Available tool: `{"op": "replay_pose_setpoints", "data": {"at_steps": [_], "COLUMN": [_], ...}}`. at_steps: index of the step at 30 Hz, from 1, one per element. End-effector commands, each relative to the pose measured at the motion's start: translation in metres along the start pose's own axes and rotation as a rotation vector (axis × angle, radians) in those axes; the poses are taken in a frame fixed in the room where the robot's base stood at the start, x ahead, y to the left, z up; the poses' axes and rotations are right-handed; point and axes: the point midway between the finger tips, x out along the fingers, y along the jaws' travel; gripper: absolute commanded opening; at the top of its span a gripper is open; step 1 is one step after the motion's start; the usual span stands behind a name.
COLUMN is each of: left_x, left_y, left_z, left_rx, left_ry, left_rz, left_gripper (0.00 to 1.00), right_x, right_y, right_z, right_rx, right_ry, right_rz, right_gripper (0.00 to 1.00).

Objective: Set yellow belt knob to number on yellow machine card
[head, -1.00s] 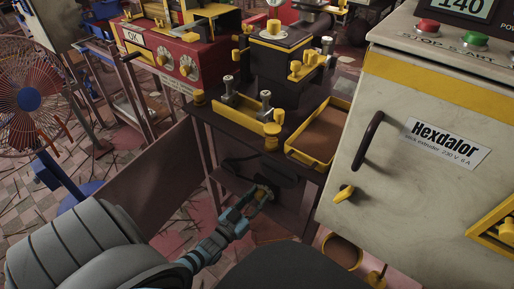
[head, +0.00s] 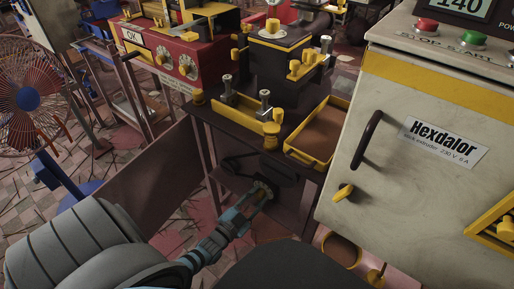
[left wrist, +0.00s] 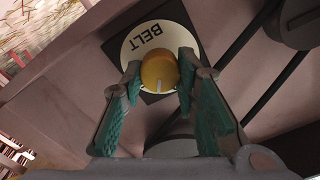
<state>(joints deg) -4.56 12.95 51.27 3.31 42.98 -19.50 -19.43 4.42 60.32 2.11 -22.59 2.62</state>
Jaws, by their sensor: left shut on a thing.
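The yellow belt knob (left wrist: 158,70) sits on a round cream dial plate (left wrist: 136,46) marked BELT, in the left wrist view. A pale line on the knob's face points toward the bottom of that picture. No numbers on the plate can be read; the fingers cover part of it. My left gripper (left wrist: 159,75) has its green-padded fingers on both sides of the knob and is shut on it. In the head view my left gripper (head: 262,193) is at the low front panel of the dark machine stand (head: 225,125). No yellow machine card can be made out. My right gripper is not in view.
A yellow tray (head: 318,138) stands on the stand's top, right of yellow-trimmed fittings. The pale Hexdalor cabinet (head: 400,180) is close on the right. A red machine (head: 190,60) with two knobs stands behind. A fan (head: 30,105) is at far left.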

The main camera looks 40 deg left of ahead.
Motion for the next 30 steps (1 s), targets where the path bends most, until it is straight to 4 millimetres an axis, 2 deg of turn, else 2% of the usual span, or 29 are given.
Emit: {"op": "replay_pose_setpoints", "data": {"at_steps": [9, 10, 13, 23, 26, 30], "left_x": [-0.001, -0.001, -0.001, -0.002, -0.015, -0.052], "left_y": [0.001, 0.001, 0.001, 0.001, 0.001, 0.001], "left_z": [0.002, 0.002, 0.001, 0.0, 0.001, 0.001], "left_rx": [0.001, 0.001, 0.0, 0.0, 0.001, 0.0], "left_ry": [-0.004, -0.004, -0.003, -0.001, -0.002, -0.004], "left_rz": [0.002, 0.002, 0.002, 0.002, 0.003, 0.004], "left_gripper": [0.0, 0.31, 0.47, 0.48, 0.48, 0.48], "right_x": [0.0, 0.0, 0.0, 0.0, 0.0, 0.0], "right_y": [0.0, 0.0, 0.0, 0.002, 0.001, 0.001], "right_z": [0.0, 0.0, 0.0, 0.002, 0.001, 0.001], "right_rx": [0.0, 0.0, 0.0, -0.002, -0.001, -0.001], "right_ry": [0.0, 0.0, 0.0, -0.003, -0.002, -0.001], "right_rz": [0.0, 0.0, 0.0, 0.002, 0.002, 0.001], "right_gripper": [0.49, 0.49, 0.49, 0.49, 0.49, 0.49]}}
